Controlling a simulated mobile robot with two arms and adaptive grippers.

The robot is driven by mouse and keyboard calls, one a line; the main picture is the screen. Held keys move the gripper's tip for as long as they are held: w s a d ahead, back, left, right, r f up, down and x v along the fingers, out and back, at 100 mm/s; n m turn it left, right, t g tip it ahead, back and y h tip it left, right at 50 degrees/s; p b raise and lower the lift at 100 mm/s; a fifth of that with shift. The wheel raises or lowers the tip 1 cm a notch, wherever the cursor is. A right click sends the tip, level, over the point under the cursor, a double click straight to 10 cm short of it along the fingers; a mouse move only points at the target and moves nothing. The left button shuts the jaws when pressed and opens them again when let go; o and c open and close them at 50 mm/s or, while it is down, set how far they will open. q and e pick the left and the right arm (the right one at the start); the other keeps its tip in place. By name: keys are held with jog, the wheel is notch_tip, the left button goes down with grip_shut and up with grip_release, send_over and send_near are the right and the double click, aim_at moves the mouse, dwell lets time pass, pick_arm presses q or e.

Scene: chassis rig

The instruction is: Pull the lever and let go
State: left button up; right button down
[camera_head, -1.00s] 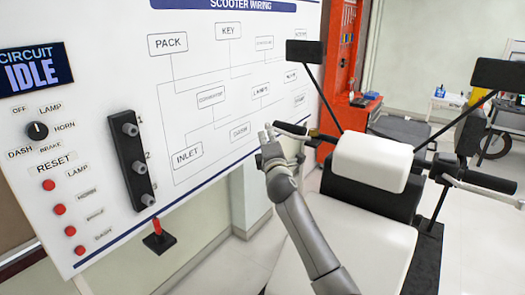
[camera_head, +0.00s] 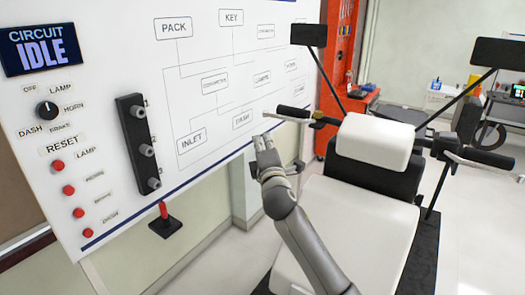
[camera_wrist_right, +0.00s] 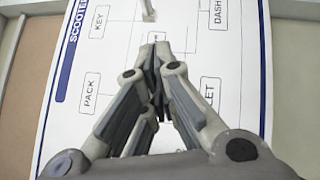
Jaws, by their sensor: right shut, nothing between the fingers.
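A small lever with a red handle (camera_head: 163,210) stands upright on a black base below the white board. The scooter's left handlebar grip (camera_head: 293,112) has a thin metal lever (camera_head: 284,118) beside it. My right gripper (camera_head: 264,142) is shut and empty, just below and to the left of that grip, apart from it, in front of the board. In the right wrist view the fingers of my right gripper (camera_wrist_right: 156,48) meet before the board, and a pale rod end (camera_wrist_right: 148,10) shows at the top edge. My left gripper is out of view.
The white wiring board (camera_head: 190,100) fills the left, with a screen (camera_head: 40,48) reading CIRCUIT IDLE, a black knob (camera_head: 47,110), red buttons (camera_head: 68,190) and a black socket strip (camera_head: 132,135). The scooter's white seat (camera_head: 345,230) and headrest (camera_head: 375,142) stand at the right.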

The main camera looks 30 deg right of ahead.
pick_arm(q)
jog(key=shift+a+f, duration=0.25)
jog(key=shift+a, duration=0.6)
pick_arm(e)
jog(key=shift+v, duration=1)
jog(key=shift+a, duration=0.15)
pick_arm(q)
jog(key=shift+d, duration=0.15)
